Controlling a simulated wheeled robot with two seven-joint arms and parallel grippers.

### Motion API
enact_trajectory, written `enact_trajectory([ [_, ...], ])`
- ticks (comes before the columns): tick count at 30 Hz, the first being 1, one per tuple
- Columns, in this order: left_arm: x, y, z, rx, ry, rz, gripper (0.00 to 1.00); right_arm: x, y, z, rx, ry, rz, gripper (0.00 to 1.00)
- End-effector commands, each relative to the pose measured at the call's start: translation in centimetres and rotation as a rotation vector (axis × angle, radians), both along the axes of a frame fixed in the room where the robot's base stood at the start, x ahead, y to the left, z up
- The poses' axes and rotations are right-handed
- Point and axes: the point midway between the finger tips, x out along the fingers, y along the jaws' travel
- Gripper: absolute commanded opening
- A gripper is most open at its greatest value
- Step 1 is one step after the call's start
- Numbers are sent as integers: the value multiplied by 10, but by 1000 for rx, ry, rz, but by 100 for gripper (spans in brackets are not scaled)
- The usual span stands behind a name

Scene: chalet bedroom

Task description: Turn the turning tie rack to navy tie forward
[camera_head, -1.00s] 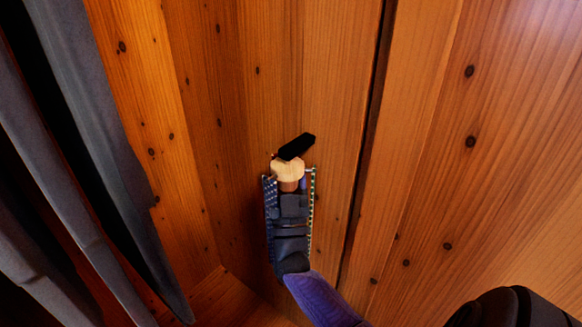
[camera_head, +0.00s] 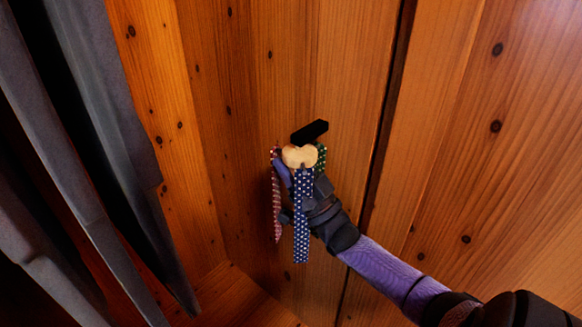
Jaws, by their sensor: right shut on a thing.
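The turning tie rack (camera_head: 299,155) is a small pale wooden knob-shaped head below a black wall bracket (camera_head: 310,131). A navy tie with white dots (camera_head: 302,220) hangs at its front, facing me. A red patterned tie (camera_head: 276,207) hangs on the left, and a green tie (camera_head: 320,158) shows at the right, partly hidden. My right gripper (camera_head: 299,173) reaches up from the lower right and is shut on the rack just under its head. The navy tie covers part of the gripper. My left gripper is out of view.
Knotty wooden panels (camera_head: 350,80) surround the rack, with a dark vertical gap (camera_head: 386,120) to its right. Dark grey hanging garments (camera_head: 120,150) fill the left side. The space between them and the rack is clear.

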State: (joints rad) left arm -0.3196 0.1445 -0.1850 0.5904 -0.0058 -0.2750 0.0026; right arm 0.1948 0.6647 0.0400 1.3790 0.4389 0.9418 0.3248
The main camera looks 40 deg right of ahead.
Motion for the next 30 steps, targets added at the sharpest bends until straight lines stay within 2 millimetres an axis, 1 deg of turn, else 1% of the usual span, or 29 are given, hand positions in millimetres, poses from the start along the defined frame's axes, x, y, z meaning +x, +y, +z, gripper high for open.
enact_trajectory([
  [1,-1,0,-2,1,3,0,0,-1,0,4,-3,-19,21,0],
  [10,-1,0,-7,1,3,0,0,-1,0,7,1,-21,105,0],
  [18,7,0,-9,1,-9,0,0,-2,-1,8,3,-25,117,0],
  [25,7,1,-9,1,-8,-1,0,-2,-1,9,3,-26,116,0],
  [26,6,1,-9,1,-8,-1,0,-2,-1,9,4,-27,117,61],
  [27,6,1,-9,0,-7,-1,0,-2,-1,9,4,-27,116,70],
  [30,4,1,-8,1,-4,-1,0,-2,-1,8,4,-25,116,90],
])
